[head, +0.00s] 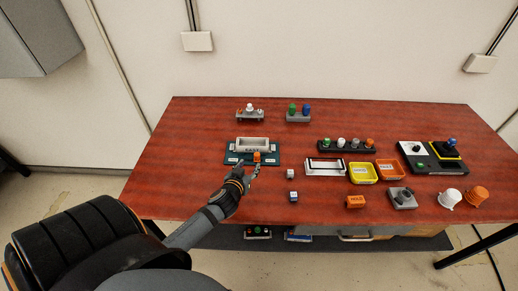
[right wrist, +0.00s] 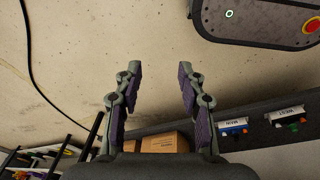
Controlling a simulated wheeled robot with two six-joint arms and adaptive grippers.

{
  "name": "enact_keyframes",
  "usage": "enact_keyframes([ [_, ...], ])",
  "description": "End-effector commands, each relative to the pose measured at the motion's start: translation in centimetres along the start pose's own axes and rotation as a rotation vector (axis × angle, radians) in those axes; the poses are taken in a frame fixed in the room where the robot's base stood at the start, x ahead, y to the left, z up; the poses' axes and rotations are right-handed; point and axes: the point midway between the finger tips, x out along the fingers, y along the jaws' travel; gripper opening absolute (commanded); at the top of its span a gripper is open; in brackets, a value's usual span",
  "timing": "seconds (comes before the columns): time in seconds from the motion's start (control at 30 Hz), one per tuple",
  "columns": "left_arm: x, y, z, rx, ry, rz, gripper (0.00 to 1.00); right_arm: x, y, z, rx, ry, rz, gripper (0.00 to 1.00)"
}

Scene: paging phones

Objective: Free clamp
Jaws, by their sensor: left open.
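My left gripper (head: 249,176) is open at the front edge of a dark teal board (head: 232,157) on the table. A small orange block (head: 257,157) sits on the board's front side, just beyond the fingertips. I cannot tell whether the fingers touch it. A grey open tray (head: 252,143) stands on the board behind the block. I cannot tell which part is the clamp. My right gripper (right wrist: 157,95) shows in the right wrist view, open and empty, with its fingers wide apart over the floor.
The red-brown table (head: 200,122) holds two small white cubes, an orange block (head: 355,201), yellow (head: 363,173) and orange trays (head: 389,169), a row of knobs (head: 347,145) and cups at the right. The table's left part is clear. Shelves with boxes are below.

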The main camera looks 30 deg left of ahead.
Motion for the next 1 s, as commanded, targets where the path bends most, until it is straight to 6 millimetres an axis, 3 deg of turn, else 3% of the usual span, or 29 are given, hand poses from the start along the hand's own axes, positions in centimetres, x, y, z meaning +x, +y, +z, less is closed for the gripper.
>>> enact_keyframes([
  [0.2, 2.6, 0.0, -0.3, -0.002, -0.001, -0.003, 0.47, -1.1, 1.2, 6.0, -0.01, -0.092, 0.013, 0.4],
  [0.3, 4.9, 0.0, -0.3, -0.004, -0.001, -0.003, 0.47, -1.7, 1.5, 7.0, -0.012, -0.107, 0.016, 0.4],
  [0.37, 6.2, 0.0, -0.2, -0.003, -0.002, -0.003, 0.47, -1.8, 1.6, 6.6, -0.013, -0.101, 0.017, 0.4],
  [0.53, 9.1, 0.0, -0.1, 0.0, -0.002, -0.002, 0.47, -1.8, 1.5, 2.5, -0.01, -0.04, 0.016, 0.4],
  [0.63, 10.0, 0.0, 0.0, 0.0, -0.002, -0.002, 0.47, -1.8, 1.2, 1.2, -0.007, -0.02, 0.013, 0.4],
  [0.77, 10.4, 0.0, 0.1, 0.0, -0.003, -0.001, 0.47, -1.8, 0.8, 1.9, -0.005, -0.031, 0.008, 0.4],
  [0.97, 10.4, 0.0, 0.1, 0.0, -0.003, -0.001, 0.47, -2.0, 0.3, 4.5, -0.004, -0.07, 0.002, 0.4],
  [1.0, 10.4, 0.0, 0.1, 0.0, -0.003, -0.001, 0.42, -2.0, 0.3, 4.7, -0.005, -0.073, 0.003, 0.4],
])
